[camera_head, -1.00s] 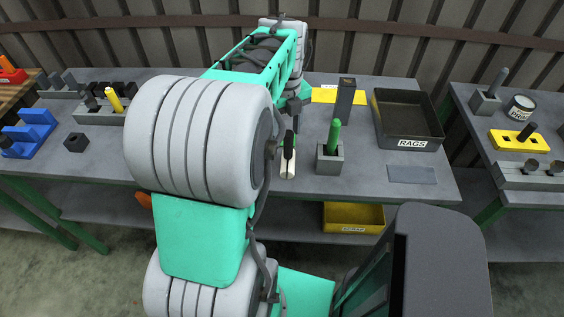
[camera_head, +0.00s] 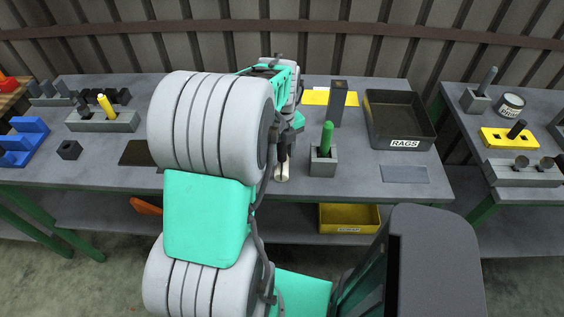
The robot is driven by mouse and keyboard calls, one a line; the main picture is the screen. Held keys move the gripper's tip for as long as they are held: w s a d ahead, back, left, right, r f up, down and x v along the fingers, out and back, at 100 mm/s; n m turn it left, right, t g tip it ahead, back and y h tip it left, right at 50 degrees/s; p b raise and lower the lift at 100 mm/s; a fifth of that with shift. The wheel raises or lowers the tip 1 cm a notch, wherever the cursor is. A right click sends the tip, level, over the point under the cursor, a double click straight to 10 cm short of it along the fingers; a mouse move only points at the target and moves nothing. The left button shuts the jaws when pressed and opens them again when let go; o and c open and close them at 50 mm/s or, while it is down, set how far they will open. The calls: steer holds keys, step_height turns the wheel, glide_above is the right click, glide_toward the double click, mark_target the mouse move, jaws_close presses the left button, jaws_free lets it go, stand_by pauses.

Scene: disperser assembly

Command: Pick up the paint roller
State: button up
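A small pale piece (camera_head: 281,173), which I take to be the paint roller, lies on the grey workbench (camera_head: 345,180) near its front edge. Its upper part is covered by my arm's end, so its full shape does not show. My gripper (camera_head: 283,152) is at the far end of my arm, right at the upper end of this pale piece. My arm hides most of the gripper. I cannot tell whether its fingers are open or shut, or whether they touch the piece.
Right of my gripper stand a green peg in a grey block (camera_head: 323,158), a tall dark post (camera_head: 338,103) and a black RAGS tray (camera_head: 428,128). A block with a yellow peg (camera_head: 102,120) and a dark plate (camera_head: 136,152) are left. A yellow bin (camera_head: 349,226) sits below.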

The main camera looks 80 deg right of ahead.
jaws_close()
stand_by(0.5)
